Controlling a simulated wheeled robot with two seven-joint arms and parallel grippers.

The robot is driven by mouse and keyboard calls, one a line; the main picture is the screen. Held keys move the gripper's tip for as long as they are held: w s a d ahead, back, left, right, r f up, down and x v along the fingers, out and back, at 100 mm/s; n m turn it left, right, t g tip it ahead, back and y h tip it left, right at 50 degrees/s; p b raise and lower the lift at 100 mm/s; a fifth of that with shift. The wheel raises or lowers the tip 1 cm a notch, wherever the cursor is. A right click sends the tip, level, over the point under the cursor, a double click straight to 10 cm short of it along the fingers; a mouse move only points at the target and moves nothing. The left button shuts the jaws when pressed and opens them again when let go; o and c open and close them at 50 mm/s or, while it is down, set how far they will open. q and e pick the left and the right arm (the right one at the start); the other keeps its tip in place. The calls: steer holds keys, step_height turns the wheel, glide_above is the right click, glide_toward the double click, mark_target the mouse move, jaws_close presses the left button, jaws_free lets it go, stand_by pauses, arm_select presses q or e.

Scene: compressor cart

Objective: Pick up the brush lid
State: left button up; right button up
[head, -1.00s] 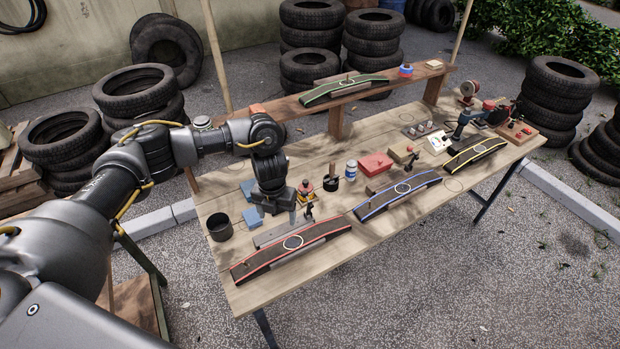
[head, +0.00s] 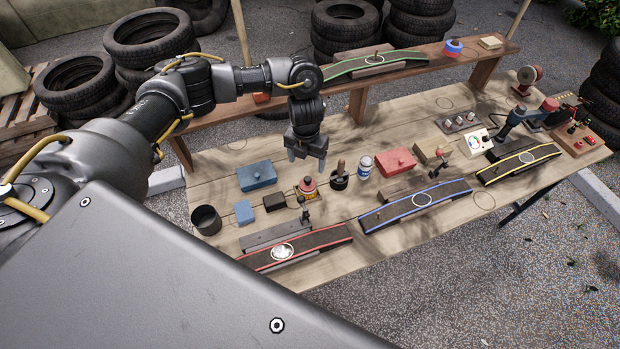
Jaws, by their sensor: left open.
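My left gripper (head: 307,158) is open and empty, pointing down above the back of the workbench. Just in front of it stands a small yellow can with a red top (head: 308,186), and right of that a dark pot (head: 339,181) with a brown handle (head: 341,166) sticking up. I cannot tell for certain which of these tops is the brush lid. Neither is between the fingers. My right gripper is out of view.
Blue boxes (head: 257,176) and a dark cup (head: 206,220) lie left. A blue-white can (head: 365,167) and red box (head: 395,161) stand right. Red-edged (head: 318,240) and blue-edged (head: 400,213) strips lie in front; a raised shelf (head: 425,58) runs behind.

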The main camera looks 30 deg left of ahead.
arm_select(q)
glide_above(308, 178)
steer(key=f, duration=0.4)
steer(key=shift+s+f, duration=0.15)
steer(key=shift+s, duration=0.15)
steer(key=shift+w+a+f, duration=0.1)
steer(key=shift+f, duration=0.6)
step_height(308, 178, down, 3)
steer(key=shift+w+f+p, duration=0.1)
steer(key=shift+f+p, duration=0.05)
steer(key=shift+p, duration=0.3)
steer(key=shift+f, duration=0.55)
steer(key=c, duration=1)
steer(key=shift+c, duration=0.3)
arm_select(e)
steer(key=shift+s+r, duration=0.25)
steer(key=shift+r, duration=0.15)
